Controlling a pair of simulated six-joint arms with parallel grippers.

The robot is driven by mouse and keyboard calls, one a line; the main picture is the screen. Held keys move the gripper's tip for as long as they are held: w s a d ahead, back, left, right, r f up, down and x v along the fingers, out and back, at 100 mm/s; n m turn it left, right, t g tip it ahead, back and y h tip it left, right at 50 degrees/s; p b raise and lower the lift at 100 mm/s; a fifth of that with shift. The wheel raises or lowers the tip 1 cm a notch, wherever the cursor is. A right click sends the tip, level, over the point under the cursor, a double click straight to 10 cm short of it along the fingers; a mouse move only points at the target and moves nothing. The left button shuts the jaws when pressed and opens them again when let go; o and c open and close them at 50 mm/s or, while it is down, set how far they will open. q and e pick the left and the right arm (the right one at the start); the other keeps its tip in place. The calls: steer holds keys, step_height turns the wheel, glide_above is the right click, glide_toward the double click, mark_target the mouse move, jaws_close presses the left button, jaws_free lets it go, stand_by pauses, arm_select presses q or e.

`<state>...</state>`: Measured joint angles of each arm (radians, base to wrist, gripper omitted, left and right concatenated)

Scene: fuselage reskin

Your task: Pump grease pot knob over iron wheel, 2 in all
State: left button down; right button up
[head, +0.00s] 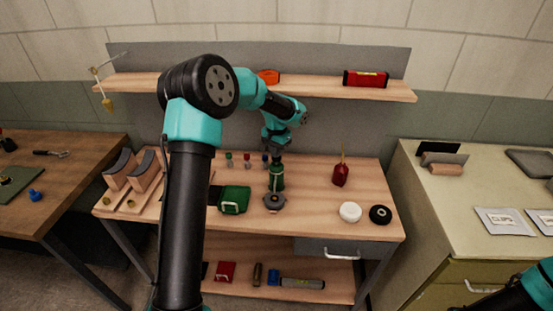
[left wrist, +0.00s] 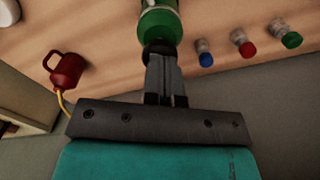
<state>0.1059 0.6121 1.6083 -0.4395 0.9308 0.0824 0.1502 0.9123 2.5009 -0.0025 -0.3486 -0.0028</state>
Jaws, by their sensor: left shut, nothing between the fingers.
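The green grease pot (head: 277,181) stands near the middle of the workbench, just behind the grey iron wheel (head: 274,201). My left gripper (head: 276,160) points down right above the pot. In the left wrist view the pot (left wrist: 160,22) is at the top, with its dark knob (left wrist: 158,47) at the tips of my shut fingers (left wrist: 160,58). I cannot tell whether the fingertips touch the knob. The wheel is not visible in the left wrist view. My right gripper is out of view; only part of that arm shows at the lower right.
A red oil can (head: 340,175), a white round item (head: 350,212) and a black ring (head: 380,214) stand to the right. A green box (head: 234,200) lies left of the wheel. Small capped bottles (head: 247,161) stand behind. A shelf (head: 330,87) runs above the bench.

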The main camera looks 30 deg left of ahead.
arm_select(q)
steer(key=shift+f, duration=0.45)
steer(key=shift+r, duration=1.6)
steer(key=shift+r, duration=0.1)
steer(key=shift+r, duration=2.35)
